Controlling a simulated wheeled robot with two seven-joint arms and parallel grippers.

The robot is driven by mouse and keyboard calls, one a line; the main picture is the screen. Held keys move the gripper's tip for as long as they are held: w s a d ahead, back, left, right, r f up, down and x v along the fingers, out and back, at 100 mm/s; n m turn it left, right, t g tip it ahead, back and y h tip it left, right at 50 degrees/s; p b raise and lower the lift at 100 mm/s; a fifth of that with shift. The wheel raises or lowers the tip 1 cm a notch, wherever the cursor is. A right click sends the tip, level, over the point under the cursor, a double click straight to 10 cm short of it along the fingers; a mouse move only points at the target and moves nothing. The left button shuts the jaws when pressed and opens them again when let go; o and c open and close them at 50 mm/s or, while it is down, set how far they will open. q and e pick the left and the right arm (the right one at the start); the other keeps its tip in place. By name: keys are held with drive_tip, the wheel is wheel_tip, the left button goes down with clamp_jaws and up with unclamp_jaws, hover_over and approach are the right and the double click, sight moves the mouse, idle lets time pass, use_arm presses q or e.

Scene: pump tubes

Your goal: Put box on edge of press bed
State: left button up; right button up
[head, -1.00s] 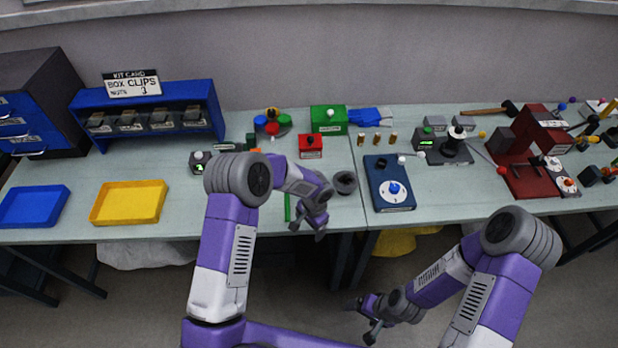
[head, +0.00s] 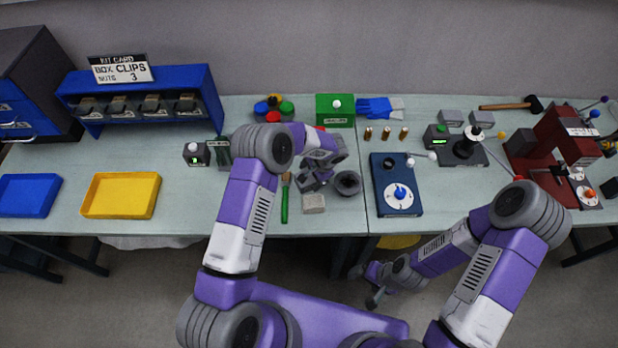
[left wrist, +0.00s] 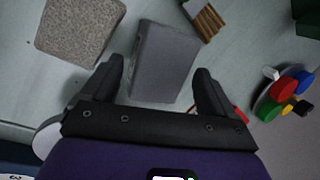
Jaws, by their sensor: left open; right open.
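A plain grey box (left wrist: 163,62) lies on the table between the two fingers of my left gripper in the left wrist view. My left gripper (left wrist: 158,88) is open, with a finger on either side of the box's near end; I cannot tell whether they touch it. In the head view my left gripper (head: 314,182) is low over the table between the green-handled brush and a dark ring, largely hiding the box. The red press (head: 568,135) stands at the far right, its red bed partly visible. My right gripper (head: 373,286) is open and empty, in front of the table edge.
A speckled block (head: 314,203) lies just in front of the box. The brush (head: 285,203) is left of it and the dark ring (head: 347,184) right. A blue dial unit (head: 395,185) and a black lever device (head: 466,148) stand between there and the press.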

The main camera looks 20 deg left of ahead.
use_arm(q)
drive_tip(key=shift+x, duration=0.8)
drive_tip(key=c, duration=0.8)
drive_tip(key=shift+r, duration=0.1)
drive_tip(key=shift+c, duration=0.2)
